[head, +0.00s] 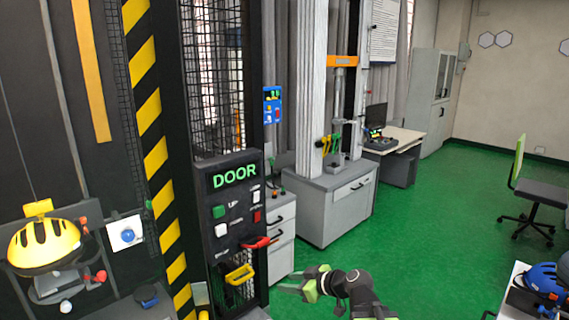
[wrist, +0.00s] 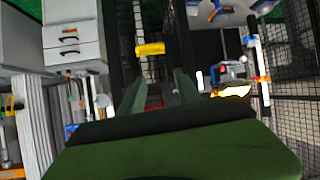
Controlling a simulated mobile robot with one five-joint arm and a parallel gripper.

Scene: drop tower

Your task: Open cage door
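The cage door (head: 217,80) is a tall black-framed mesh panel beside a yellow-and-black striped post, and it looks shut. A dark control panel (head: 232,205) with a lit green "DOOR" sign carries green, white and red buttons. Below its buttons are a red handle (head: 258,243) and a yellow handle (head: 240,273). My gripper (head: 290,287) is low, to the right of the yellow handle and apart from it. In the wrist view my gripper (wrist: 157,84) has its two fingers spread with a gap. A yellow bar (wrist: 150,48), probably the yellow handle, shows beyond the fingertips.
A grey drawer cabinet (head: 281,240) stands right behind the panel, with a grey machine base (head: 325,205) farther right. A yellow helmet (head: 45,245) is at the left. A desk with a blue helmet (head: 547,279) is at lower right. Green floor (head: 430,225) lies clear between.

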